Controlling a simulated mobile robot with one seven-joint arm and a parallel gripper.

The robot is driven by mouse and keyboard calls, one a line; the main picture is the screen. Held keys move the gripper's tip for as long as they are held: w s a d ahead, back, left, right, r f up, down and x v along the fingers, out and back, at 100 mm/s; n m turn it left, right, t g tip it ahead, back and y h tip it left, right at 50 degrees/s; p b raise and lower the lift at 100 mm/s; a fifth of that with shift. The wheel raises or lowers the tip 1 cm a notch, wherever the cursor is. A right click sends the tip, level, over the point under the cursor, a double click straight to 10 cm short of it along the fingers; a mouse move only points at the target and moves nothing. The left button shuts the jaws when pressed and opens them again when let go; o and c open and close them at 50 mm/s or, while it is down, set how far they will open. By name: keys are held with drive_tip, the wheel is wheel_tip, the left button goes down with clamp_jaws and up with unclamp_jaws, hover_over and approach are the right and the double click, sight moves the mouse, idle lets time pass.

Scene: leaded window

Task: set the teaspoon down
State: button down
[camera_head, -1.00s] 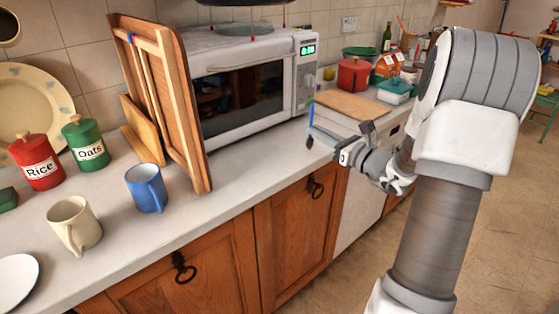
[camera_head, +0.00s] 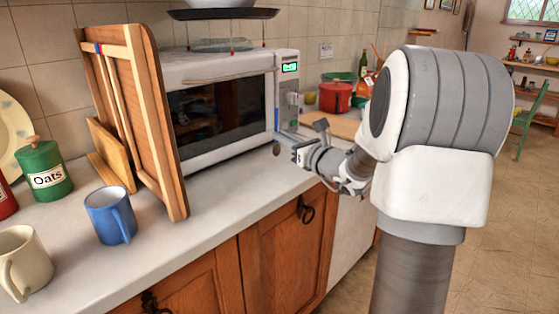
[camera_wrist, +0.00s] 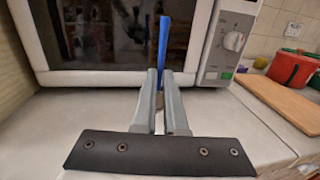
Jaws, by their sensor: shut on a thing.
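The teaspoon has a blue handle (camera_wrist: 162,70) that stands up between my fingers in the wrist view. In the head view the teaspoon (camera_head: 276,120) is a thin upright blue strip with a dark, rounded lower end. My gripper (camera_head: 282,142) is shut on it in front of the microwave's right side, over the worktop's front part. In the wrist view my gripper (camera_wrist: 160,80) has both fingers close together around the spoon. The spoon's lower part is mostly hidden there, and I cannot tell its height above the worktop.
The microwave (camera_head: 225,105) stands behind the gripper. A wooden board (camera_wrist: 280,105) and a red pot (camera_wrist: 292,68) lie to its right. A blue mug (camera_head: 110,215), cream mug (camera_head: 25,262) and leaning wooden rack (camera_head: 150,120) are left. The worktop (camera_head: 235,185) before the microwave is clear.

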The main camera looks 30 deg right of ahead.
sight(275, 150)
drive_tip(key=shift+w+a+f+b, duration=0.15)
drive_tip(key=shift+f+b, duration=0.15)
drive_tip(key=shift+f, duration=0.45)
drive_tip(key=shift+w+a+f+b, duration=0.1)
drive_tip(key=shift+f+b, duration=0.15)
drive_tip(key=shift+f, duration=0.5)
drive_tip(key=shift+w+a+f+b, duration=0.15)
drive_tip(key=shift+f+b, duration=0.15)
drive_tip(key=shift+f, duration=0.45)
drive_tip(key=shift+s+f, duration=0.1)
drive_tip(key=shift+f, duration=0.15)
drive_tip(key=c, duration=1)
unclamp_jaws()
drive_tip(key=shift+r, duration=0.2)
